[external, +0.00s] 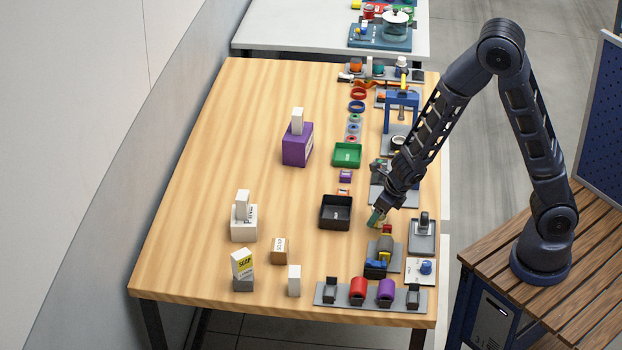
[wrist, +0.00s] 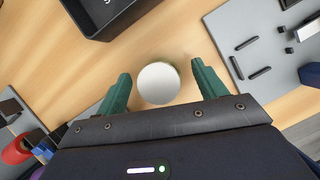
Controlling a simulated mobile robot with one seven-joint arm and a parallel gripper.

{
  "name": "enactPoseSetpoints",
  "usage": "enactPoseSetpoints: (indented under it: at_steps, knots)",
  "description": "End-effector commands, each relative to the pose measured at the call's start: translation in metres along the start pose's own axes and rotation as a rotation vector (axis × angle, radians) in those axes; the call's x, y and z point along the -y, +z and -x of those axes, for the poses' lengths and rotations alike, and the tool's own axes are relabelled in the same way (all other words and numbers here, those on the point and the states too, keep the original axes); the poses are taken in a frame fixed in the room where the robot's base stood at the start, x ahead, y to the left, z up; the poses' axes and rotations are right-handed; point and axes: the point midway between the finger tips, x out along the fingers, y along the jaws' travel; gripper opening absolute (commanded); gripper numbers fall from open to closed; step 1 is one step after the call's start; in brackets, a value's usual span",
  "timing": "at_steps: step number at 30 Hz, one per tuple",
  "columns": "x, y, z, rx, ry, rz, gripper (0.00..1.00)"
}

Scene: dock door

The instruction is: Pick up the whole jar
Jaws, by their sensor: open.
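A round thing with a pale, silvery top, which looks like the jar's lid (wrist: 158,83), shows from above in the wrist view. It lies between the two green fingers of my gripper (wrist: 160,70), with a gap visible on each side. My gripper is open. In the external view my gripper (external: 377,216) points down over the right side of the wooden table, right of the black tray. The jar's body is hidden under its lid in the wrist view and cannot be made out clearly behind the fingers in the external view.
The black tray (external: 336,226) stands close on the left. Grey fixture plates (external: 422,247) line the table's right edge. A rack with red and purple rolls (external: 358,291) stands at the front.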

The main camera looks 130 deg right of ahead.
Motion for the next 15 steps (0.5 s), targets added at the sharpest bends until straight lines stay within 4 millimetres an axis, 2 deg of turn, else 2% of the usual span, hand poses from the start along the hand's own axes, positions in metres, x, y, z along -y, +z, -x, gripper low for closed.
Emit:
enactPoseSetpoints:
  at_steps: [6,15]
  knots:
    - [0.0,-0.001,-0.016,-0.001,0.0,0.0,0.7]
    - [0.0,0.0,-0.019,0.0,0.001,0.0,0.7]
